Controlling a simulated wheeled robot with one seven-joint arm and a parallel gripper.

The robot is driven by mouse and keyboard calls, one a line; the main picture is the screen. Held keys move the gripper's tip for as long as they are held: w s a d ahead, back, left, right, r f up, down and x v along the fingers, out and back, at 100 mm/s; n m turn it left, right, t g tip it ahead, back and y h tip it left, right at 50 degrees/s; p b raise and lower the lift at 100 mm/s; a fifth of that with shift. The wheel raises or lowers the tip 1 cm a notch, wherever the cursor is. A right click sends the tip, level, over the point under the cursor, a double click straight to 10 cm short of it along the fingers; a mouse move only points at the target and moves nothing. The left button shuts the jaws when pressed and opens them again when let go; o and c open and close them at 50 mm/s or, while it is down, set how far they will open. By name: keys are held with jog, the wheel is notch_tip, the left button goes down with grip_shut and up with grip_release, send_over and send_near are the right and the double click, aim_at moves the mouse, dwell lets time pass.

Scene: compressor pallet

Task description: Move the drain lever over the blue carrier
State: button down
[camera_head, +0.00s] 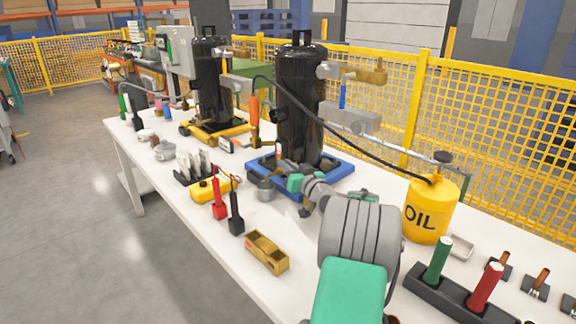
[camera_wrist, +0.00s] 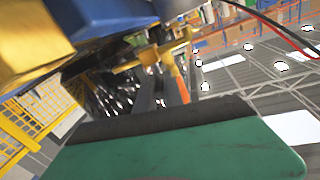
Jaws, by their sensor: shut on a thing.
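The blue carrier (camera_head: 330,178) lies on the white table and bears a tall black tank (camera_head: 300,100). An orange lever handle (camera_head: 254,110) stands upright at the tank's left, with brass below it. In the wrist view an orange lever (camera_wrist: 180,84) shows beside a brass fitting (camera_wrist: 152,55), beyond a green and black gripper part (camera_wrist: 170,145). My gripper (camera_head: 284,170) reaches low to the tank's foot, at the blue carrier. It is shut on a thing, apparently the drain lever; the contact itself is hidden.
A second black tank (camera_head: 211,85) stands on a yellow carrier further left. A yellow OIL can (camera_head: 430,212) is at the right, with a dark hose running to it.

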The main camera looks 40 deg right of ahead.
jog(key=shift+w+a+r+m+g+h+p, duration=0.15)
jog(key=shift+a+m+g+h+p, duration=0.3)
jog(key=shift+m+h+p, duration=0.6)
jog(key=shift+w+a+f+m+g+h+p, duration=0.15)
jog(key=shift+m+g+h+p, duration=0.5)
jog(key=shift+h, duration=0.75)
jog(key=shift+w+a+r+m+g+h+p, duration=0.15)
jog(key=shift+a+m+g+h+p, duration=0.15)
jog(key=shift+m+g+h+p, duration=0.6)
jog(key=shift+m+h, duration=0.3)
jog(key=shift+h, duration=0.25)
jog(key=c, duration=1.5)
grip_release()
jog(key=shift+s+d, duration=0.1)
